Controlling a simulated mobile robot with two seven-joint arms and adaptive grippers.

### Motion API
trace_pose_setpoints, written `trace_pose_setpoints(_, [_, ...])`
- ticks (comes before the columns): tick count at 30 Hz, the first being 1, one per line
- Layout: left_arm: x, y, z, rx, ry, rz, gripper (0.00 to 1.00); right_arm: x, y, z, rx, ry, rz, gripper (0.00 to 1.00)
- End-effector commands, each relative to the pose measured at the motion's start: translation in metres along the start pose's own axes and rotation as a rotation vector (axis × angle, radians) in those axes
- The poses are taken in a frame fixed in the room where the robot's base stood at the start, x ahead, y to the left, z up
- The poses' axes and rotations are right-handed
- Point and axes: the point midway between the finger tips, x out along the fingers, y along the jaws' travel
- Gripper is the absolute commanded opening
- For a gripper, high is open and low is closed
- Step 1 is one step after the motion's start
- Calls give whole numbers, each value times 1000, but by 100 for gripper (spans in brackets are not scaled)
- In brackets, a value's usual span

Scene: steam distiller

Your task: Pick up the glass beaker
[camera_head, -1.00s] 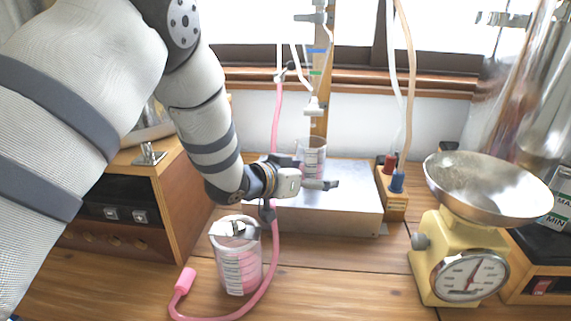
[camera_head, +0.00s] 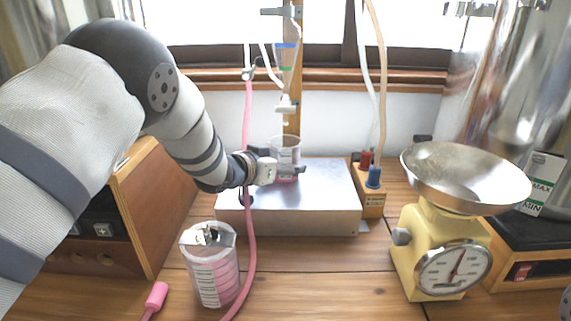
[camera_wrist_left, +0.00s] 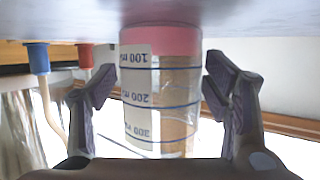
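A glass beaker (camera_head: 288,146) with a little pink liquid stands on the metal box (camera_head: 310,215), below the dropping tube. My left gripper (camera_head: 281,163) is beside it at the box's left rear, its fingers reaching to the beaker. In the left wrist view, which is upside down, the beaker (camera_wrist_left: 165,95) with its volume marks stands between the two fingers of the left gripper (camera_wrist_left: 160,88). The fingers are open, with a gap on each side of the glass. My right gripper is in neither view.
A yellow scale (camera_head: 440,240) with a metal pan is at the right. A wooden block (camera_head: 372,200) with red and blue plugs stands beside the box.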

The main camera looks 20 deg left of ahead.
Motion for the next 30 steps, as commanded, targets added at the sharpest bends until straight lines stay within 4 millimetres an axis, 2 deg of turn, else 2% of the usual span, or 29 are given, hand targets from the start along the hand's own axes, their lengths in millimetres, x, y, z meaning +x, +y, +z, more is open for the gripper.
trace_pose_setpoints(1, [0, 0, 0, 0, 0, 0, 51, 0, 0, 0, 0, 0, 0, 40])
trace_pose_setpoints(4, [0, 0, 0, 0, 0, 0, 28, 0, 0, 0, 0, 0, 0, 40])
trace_pose_setpoints(5, [0, 0, 0, 0, -1, 0, 25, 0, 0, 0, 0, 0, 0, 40])
trace_pose_setpoints(14, [0, 0, -1, 0, 0, 0, 25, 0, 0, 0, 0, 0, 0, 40])
trace_pose_setpoints(21, [-5, 0, -13, 0, 2, 0, 25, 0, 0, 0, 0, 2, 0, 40])
trace_pose_setpoints(30, [-16, 41, -10, 1, 2, 3, 25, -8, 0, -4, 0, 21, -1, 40])
